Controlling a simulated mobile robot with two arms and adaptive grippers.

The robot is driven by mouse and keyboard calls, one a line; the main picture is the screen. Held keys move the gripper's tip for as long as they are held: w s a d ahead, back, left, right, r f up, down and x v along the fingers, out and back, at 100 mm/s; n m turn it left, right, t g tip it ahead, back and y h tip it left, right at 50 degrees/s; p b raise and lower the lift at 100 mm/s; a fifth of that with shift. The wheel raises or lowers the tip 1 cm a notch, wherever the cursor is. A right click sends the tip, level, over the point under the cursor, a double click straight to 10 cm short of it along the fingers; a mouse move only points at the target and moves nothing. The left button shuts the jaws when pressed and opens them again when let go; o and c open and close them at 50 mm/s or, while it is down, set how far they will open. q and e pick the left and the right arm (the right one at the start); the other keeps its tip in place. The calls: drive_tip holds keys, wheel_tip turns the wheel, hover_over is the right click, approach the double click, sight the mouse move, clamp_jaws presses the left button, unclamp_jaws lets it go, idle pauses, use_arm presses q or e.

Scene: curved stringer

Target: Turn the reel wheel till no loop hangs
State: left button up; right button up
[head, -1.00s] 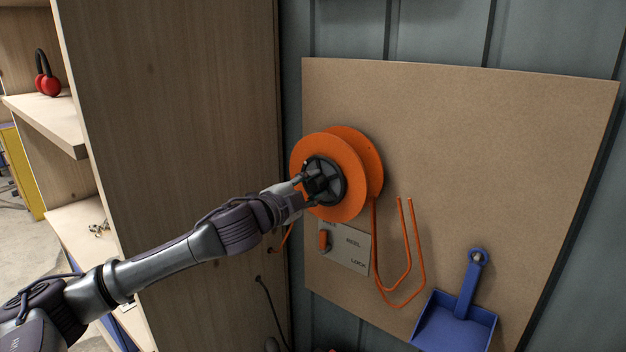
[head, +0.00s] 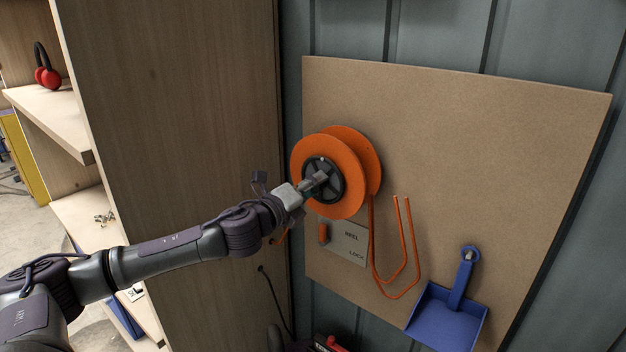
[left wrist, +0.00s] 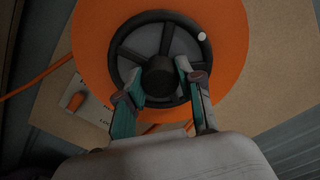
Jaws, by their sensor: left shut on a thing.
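The orange reel (head: 326,190) is mounted on the brown board, with a black spoked wheel (head: 336,184) on its front. The wheel fills the upper middle of the left wrist view (left wrist: 122,42), with a white dot on its upper right rim. The exact grip is partly hidden. An orange cord loop (head: 388,295) hangs below the reel's right side. A plate marked REEL LOCK (head: 350,240) with an orange lever (head: 323,233) sits below. My right gripper is not in view.
A blue dustpan (head: 445,318) hangs on the board (head: 500,150) right of the loop. A wooden cabinet side (head: 180,110) stands close on the left, beside my left arm. Red headphones (head: 47,72) lie on a shelf. The board's upper right is clear.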

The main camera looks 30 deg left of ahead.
use_arm(q)
drive_tip(key=m+p, duration=0.2)
drive_tip(key=m, duration=0.3)
drive_tip(key=shift+d+f+m, duration=0.1)
drive_tip(key=shift+m, duration=0.2)
idle(0.4)
drive_tip(key=o, duration=1.2)
drive_tip(key=shift+c, duration=0.2)
drive_tip(key=s+a, duration=0.1)
drive_tip(key=s, duration=1.1)
